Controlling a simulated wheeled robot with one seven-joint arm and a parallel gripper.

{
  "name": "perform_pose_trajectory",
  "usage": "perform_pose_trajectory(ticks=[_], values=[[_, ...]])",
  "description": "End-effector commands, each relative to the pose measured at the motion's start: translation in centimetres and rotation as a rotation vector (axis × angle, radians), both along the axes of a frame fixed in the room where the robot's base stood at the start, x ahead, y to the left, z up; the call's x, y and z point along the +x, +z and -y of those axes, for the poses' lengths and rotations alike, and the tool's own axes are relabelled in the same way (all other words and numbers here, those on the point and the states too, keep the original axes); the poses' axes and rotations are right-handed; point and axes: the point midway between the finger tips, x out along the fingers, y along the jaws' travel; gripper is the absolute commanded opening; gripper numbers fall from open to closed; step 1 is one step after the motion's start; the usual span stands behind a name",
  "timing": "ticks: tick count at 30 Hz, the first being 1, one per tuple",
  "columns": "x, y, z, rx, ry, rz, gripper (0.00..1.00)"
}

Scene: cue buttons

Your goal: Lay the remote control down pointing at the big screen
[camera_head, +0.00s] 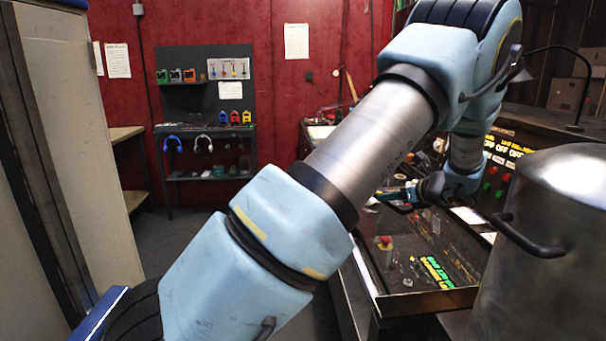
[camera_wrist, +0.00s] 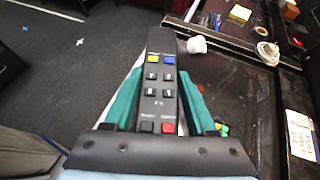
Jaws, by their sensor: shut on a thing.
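A dark remote control (camera_wrist: 160,110) with yellow, blue, white, grey and red buttons is between the teal fingers of my gripper (camera_wrist: 160,78) in the wrist view. The gripper is shut on it. Its buttons face the wrist camera; the yellow and blue ones are at the far end, the red one near the palm. In the head view my gripper (camera_head: 396,196) is above the left part of the dark console (camera_head: 398,303), and the remote is too small to tell there. I cannot make out a big screen in either view.
The console carries a red button (camera_head: 385,241), lit green and yellow keys (camera_head: 436,271) and small loose items. A lit panel (camera_head: 508,148) rises behind it. A large metal cylinder (camera_head: 550,260) stands at right. Open floor (camera_wrist: 60,60) lies left of the console edge.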

Motion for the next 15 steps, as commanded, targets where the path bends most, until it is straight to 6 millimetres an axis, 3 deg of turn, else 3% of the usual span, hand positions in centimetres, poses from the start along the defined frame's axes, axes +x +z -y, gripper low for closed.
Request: perform_pose_trajectory(ticks=[5,8,15], values=[[0.4,-4.0,-5.9,0.010,0.088,0.001,0.00],[0.2,-6.9,-10.7,0.013,0.158,0.003,0.00],[-2.5,-13.0,-22.3,0.012,0.323,0.002,0.00]])
